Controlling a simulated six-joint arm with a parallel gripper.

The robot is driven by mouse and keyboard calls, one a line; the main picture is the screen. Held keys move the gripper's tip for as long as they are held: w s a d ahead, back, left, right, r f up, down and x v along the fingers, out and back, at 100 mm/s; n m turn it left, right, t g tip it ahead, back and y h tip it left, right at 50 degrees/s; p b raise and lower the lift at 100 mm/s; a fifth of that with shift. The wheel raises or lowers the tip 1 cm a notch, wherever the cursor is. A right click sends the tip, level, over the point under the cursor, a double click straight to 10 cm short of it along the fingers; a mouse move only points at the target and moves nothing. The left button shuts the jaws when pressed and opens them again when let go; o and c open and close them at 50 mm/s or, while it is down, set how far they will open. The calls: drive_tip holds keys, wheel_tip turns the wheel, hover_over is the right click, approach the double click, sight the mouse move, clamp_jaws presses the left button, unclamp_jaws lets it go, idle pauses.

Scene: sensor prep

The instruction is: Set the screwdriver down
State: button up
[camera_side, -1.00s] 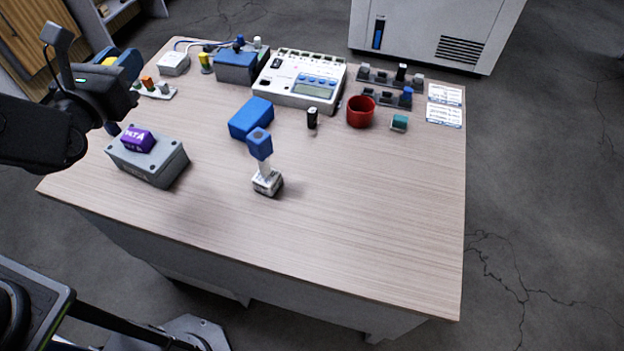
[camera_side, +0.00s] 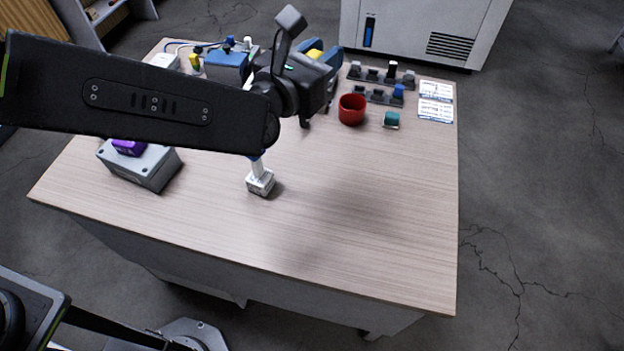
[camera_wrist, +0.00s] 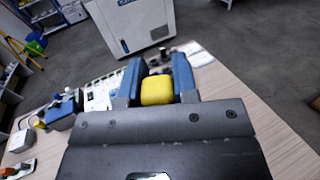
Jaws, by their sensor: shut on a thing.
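My gripper (camera_side: 322,54) is over the back part of the table (camera_side: 330,245), held above it to the left of the racks. Its blue fingers are shut on a yellow block-like piece, which I take to be the screwdriver (camera_wrist: 158,90). Only the chunky yellow part shows between the fingers in the wrist view; a shaft or tip cannot be seen. In the side view a bit of yellow (camera_side: 314,54) shows between the fingers.
A red cup (camera_side: 352,110) and teal block (camera_side: 391,120) stand right of my gripper. Behind are racks (camera_side: 382,76) and papers (camera_side: 435,108). A white-based object (camera_side: 260,181) and grey box (camera_side: 148,170) stand nearer. My arm hides the middle-left. The front right is clear.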

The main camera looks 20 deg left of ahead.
wheel_tip(320, 180, down, 23)
drive_tip(key=shift+a+r, duration=0.1)
drive_tip(key=shift+a, duration=0.05)
idle(0.5)
drive_tip(key=o, duration=0.9)
drive_tip(key=shift+f, duration=0.25)
drive_tip(key=shift+o, duration=0.2)
drive_tip(key=shift+r, duration=0.1)
drive_tip(key=shift+s+r, duration=0.1)
drive_tip(key=v, duration=1.2)
